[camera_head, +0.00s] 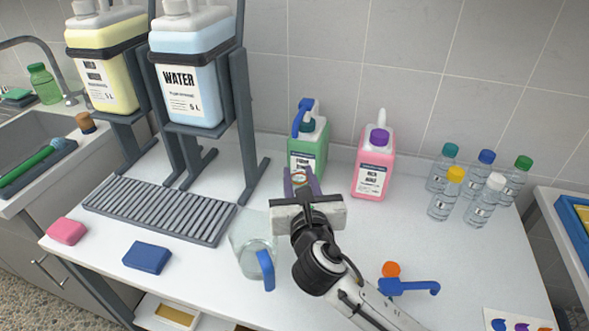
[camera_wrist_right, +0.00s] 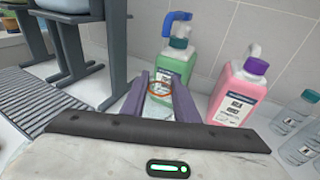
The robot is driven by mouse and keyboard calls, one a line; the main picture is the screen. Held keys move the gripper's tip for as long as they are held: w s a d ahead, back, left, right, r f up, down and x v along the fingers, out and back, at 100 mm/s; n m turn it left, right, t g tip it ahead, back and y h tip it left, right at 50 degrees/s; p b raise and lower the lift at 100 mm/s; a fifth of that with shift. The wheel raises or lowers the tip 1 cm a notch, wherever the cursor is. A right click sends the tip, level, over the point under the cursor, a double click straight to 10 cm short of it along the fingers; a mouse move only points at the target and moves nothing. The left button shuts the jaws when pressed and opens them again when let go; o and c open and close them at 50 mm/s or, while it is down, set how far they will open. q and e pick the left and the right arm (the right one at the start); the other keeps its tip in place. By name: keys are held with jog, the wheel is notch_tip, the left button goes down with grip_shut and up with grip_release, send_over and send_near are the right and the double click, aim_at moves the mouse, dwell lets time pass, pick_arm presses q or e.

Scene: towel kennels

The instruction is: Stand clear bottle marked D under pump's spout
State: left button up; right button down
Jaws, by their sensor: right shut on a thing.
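The green jug (camera_head: 308,150) with the blue pump (camera_head: 305,115) stands at the back of the counter. Its spout points left and toward me; the pump also shows in the right wrist view (camera_wrist_right: 177,28). My right gripper (camera_head: 302,184) is shut on a clear bottle (camera_wrist_right: 157,104) just in front of the green jug. The bottle has an orange ring at its open-looking neck, and the purple fingers stand on both sides of it. Its letter is hidden, and I cannot tell whether its neck is exactly under the spout. My left gripper is not in view.
A pink jug (camera_head: 374,170) stands right of the green one, with several capped bottles (camera_head: 446,195) farther right. A clear pitcher (camera_head: 252,245), an orange cap (camera_head: 390,269) and a blue pump-like piece (camera_head: 408,286) lie nearer. A slatted grey rack (camera_head: 160,211) is at left.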

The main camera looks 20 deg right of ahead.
jog(key=w+d+f+b, duration=0.1)
jog(key=w+f, duration=0.2)
jog(key=w, duration=0.4)
jog(key=shift+d+f, duration=0.25)
jog(key=shift+f, duration=0.1)
jog(key=c, duration=1.4)
grip_release()
jog(key=shift+w, duration=0.1)
jog(key=shift+o, duration=0.2)
jog(key=v, duration=1.2)
jog(key=shift+p, duration=0.4)
